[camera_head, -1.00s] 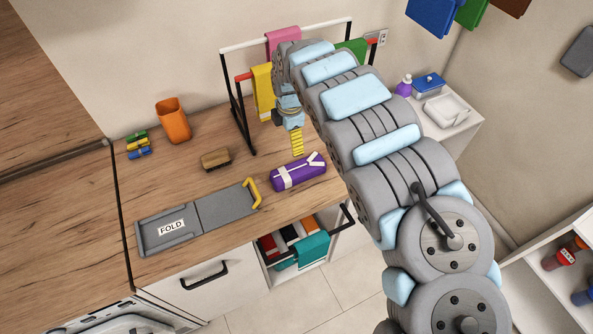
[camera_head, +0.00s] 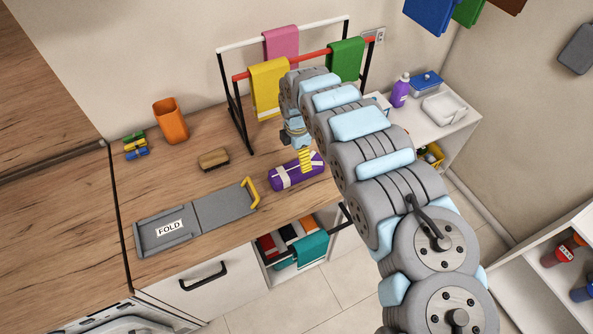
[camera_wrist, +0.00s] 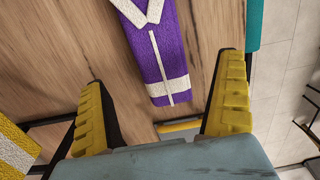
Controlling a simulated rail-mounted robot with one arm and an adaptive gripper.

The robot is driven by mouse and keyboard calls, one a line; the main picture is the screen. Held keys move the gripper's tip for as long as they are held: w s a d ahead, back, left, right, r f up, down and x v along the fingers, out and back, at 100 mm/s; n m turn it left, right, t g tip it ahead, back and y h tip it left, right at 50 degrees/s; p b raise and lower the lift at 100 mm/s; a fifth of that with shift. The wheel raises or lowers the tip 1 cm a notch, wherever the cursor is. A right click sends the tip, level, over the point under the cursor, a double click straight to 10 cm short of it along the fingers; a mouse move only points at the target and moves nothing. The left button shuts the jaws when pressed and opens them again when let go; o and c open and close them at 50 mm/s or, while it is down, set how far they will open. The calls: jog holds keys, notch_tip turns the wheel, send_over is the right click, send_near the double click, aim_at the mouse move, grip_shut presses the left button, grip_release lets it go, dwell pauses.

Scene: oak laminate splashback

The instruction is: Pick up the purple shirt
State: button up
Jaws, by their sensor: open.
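The purple shirt (camera_head: 285,177) lies folded into a long bundle with white bands on the wooden counter, right of the folding board. In the wrist view the shirt (camera_wrist: 174,62) runs from the top edge down toward the space between my fingers. My gripper (camera_head: 306,160) is above the shirt's right part, pointing down, and hides some of it. In the wrist view my gripper (camera_wrist: 164,108) has its yellow ridged fingers spread wide, one to each side of the shirt's near end, with nothing between them gripped.
A grey board marked FOLD (camera_head: 190,222) with a yellow handle lies left of the shirt. A brush (camera_head: 213,159) and an orange cup (camera_head: 171,121) stand behind. A rack (camera_head: 240,110) with hanging cloths rises behind my gripper.

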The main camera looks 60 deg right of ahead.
aim_at(296, 167)
jog(key=shift+f, duration=2.15)
jog(key=shift+w+f, duration=0.1)
jog(key=shift+f, duration=0.1)
jog(key=shift+w+f, duration=0.1)
jog(key=shift+f, duration=0.7)
jog(key=shift+f+b, duration=0.4)
jog(key=shift+f, duration=1.2)
jog(key=shift+d, duration=0.1)
jog(key=c, duration=1.3)
jog(key=shift+o, duration=0.2)
jog(key=shift+r, duration=0.1)
